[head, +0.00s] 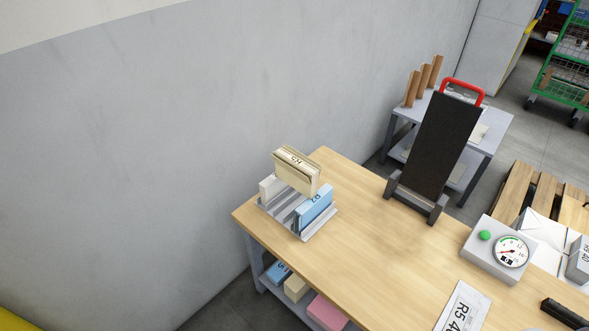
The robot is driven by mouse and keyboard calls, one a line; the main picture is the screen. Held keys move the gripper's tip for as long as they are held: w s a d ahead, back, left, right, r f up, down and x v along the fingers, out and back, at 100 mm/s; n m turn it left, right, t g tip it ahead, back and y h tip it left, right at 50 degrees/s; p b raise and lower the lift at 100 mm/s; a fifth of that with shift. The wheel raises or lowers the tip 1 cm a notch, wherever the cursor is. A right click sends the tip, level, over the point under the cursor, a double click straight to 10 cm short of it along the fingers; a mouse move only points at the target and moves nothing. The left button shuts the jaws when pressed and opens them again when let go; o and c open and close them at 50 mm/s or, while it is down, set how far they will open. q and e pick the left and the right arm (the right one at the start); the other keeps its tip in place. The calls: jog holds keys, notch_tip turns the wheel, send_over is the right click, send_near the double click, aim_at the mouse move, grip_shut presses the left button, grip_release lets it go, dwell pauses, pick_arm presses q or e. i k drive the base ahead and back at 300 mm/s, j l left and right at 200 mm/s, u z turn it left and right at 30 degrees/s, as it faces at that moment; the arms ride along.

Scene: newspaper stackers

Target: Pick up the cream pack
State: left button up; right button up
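A cream pack (297,173) with dark lettering on its top edge stands upright in a slotted grey metal rack (292,228) on the wooden table. It rises higher than its neighbours; its lower part is partly hidden. A paler off-white pack (267,188) stands at its left, and a light blue pack (314,210) stands in front of it to the right. Another cream block (296,289) lies on the shelf under the table. Neither of my grippers shows in the head view.
The table's (375,262) middle is bare. A black upright board (440,145) with a red handle stands at its back right. A dial scale (497,250), a printed card (463,308) and a dark bar (566,313) are at the right. A grey wall (150,150) runs behind the rack.

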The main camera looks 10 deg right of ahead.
aim_at(299, 171)
jog(key=i+j+z, duration=0.2)
jog(key=z, duration=0.2)
jog(key=i+j+z, duration=0.15)
jog(key=j+z, duration=0.2)
jog(key=j, duration=0.05)
